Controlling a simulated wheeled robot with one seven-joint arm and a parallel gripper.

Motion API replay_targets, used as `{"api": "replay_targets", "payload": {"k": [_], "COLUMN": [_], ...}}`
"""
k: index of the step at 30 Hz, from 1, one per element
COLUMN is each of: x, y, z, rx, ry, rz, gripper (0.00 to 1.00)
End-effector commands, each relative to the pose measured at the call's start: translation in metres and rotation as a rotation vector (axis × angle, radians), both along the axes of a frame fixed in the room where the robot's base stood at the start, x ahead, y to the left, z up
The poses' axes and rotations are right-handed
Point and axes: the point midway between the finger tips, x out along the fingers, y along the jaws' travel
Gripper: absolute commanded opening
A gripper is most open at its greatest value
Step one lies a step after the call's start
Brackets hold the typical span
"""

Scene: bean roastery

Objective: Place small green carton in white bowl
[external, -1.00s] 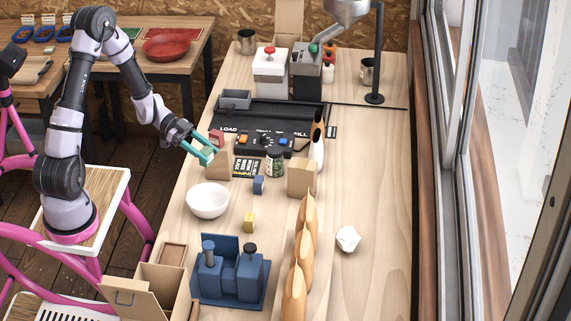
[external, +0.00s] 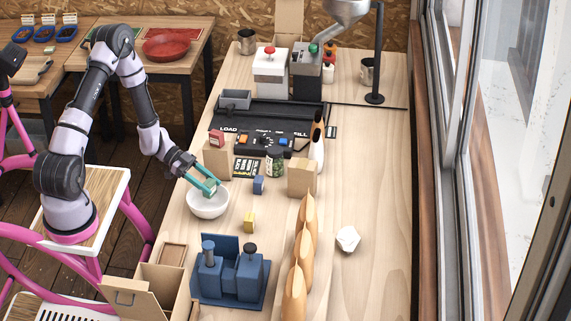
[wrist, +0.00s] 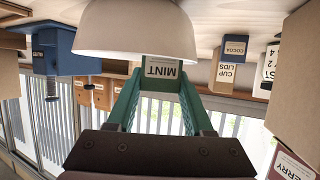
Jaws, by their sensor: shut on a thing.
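My gripper (external: 208,187) has teal fingers and is shut on the small green carton (wrist: 161,69), whose label reads MINT in the wrist view. In the external view the fingers mostly hide the carton. The white bowl (external: 208,206) stands on the table just under the fingertips. In the wrist view, which is upside down, the bowl (wrist: 135,30) fills the top middle and its rim meets the carton. I cannot tell whether the carton's lower end is inside the rim.
A small blue carton (external: 258,185) labelled COCOA and a yellow carton (external: 249,223) stand right of the bowl. A tan box (external: 217,160) with a red carton (external: 216,139) is behind. A blue two-post device (external: 229,275) stands in front. The right side of the table is mostly clear.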

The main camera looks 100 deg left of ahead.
Motion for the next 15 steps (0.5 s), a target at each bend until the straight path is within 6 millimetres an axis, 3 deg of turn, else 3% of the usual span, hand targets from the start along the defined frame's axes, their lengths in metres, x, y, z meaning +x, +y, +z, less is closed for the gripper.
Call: {"api": "replay_targets", "payload": {"k": [15], "x": [-0.0002], "y": [0.0003], "z": [-0.0084], "rx": [-0.001], "ry": [-0.001], "rz": [0.001], "gripper": [0.0]}}
